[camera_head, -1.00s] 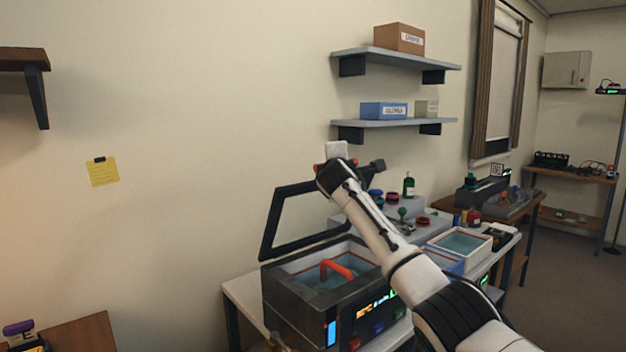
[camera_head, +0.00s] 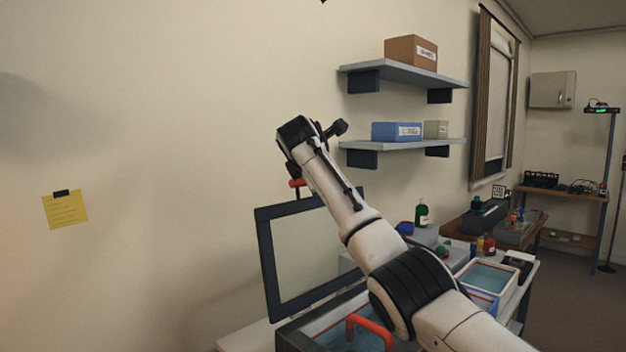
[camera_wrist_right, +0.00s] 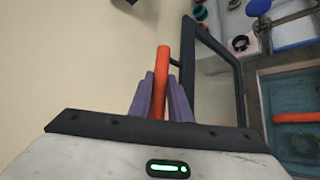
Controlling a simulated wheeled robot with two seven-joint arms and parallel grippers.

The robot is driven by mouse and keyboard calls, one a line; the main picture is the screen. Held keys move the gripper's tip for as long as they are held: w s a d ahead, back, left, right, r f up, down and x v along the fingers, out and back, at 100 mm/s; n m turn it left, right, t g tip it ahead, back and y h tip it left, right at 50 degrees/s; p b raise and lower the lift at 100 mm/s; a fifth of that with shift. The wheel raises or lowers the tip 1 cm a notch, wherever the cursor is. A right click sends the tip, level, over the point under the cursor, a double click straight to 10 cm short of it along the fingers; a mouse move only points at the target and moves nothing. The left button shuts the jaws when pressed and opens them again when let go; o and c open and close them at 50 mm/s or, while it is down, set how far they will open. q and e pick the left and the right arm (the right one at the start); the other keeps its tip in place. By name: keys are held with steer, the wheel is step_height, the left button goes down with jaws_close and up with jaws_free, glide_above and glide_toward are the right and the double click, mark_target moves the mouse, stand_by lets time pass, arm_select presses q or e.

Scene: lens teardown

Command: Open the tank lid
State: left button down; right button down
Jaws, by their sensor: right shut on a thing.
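The tank lid (camera_head: 264,265), a dark frame around a clear pane, stands steeply raised at the back of the tank (camera_head: 292,338) in the head view. Its frame also shows in the right wrist view (camera_wrist_right: 222,45). The lid's orange-red handle (camera_wrist_right: 161,80) lies between the purple fingers of my right gripper (camera_wrist_right: 161,95), which is shut on it. In the head view a bit of this handle (camera_head: 297,183) shows beside my right wrist, which hides the fingers. The tank holds bluish liquid and a red curved handle (camera_head: 368,325). My left gripper is out of view.
The wall is close behind the lid. Two shelves (camera_head: 400,145) with boxes hang to the right of my raised wrist. Right of the tank, the bench carries a white-rimmed liquid tray (camera_head: 488,275), a green bottle (camera_head: 422,214) and small parts.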

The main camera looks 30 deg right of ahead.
steer(key=shift+s+d, duration=0.15)
steer(key=shift+s, duration=0.05)
steer(key=c, duration=1.9)
jaws_free()
steer(key=shift+s+a, duration=0.1)
steer(key=shift+a, duration=0.15)
steer(key=b+v, duration=0.3)
steer(key=v, duration=0.6)
steer(key=shift+s+a+r, duration=0.15)
steer(key=shift+s+r, duration=0.1)
steer(key=shift+r, duration=0.05)
